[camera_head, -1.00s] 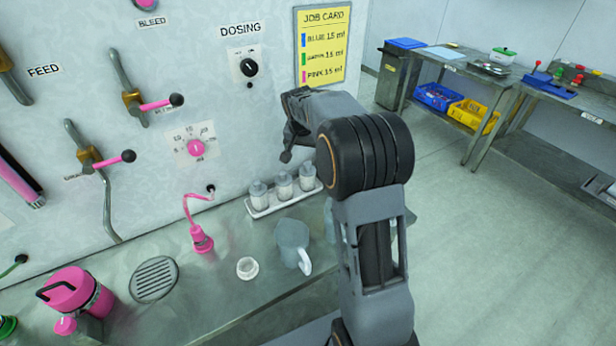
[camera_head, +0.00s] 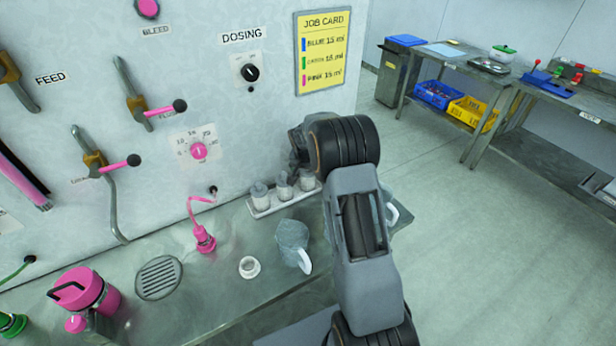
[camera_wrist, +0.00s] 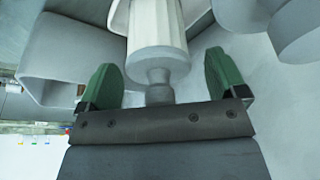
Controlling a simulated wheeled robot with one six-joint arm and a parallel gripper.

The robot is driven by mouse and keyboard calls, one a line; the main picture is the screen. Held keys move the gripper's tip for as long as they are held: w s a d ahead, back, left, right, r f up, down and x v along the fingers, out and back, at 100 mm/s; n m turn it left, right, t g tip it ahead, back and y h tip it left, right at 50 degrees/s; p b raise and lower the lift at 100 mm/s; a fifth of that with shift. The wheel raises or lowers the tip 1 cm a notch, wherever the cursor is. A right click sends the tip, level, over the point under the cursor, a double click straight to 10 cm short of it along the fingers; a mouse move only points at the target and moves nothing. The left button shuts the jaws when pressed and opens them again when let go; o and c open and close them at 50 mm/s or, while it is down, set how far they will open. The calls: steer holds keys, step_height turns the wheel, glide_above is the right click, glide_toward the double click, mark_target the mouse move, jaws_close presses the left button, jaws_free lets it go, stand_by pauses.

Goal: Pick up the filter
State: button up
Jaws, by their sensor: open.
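Several white, ribbed cylinders with narrow necks, which look like the filters, stand in a white rack (camera_head: 262,212) at the foot of the panel: a left one (camera_head: 260,196), a middle one (camera_head: 284,188) and a right one (camera_head: 307,181). In the wrist view, my gripper (camera_wrist: 161,78) is open, with a green finger on either side of one filter (camera_wrist: 157,24). The neck of this filter lies near the palm. The fingers do not visibly close on it. In the head view my wrist is just above the rack, and my arm hides the fingers.
A grey jug (camera_head: 292,243) and a small white cup (camera_head: 249,267) stand in front of the rack. A pink nozzle with a hose (camera_head: 204,238) is to the left. The panel with levers and knobs rises close behind. Bench space in front is partly clear.

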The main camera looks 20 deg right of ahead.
steer(key=shift+w+f, duration=0.1)
steer(key=shift+f, duration=0.2)
steer(key=c, duration=1)
steer(key=shift+c, duration=0.2)
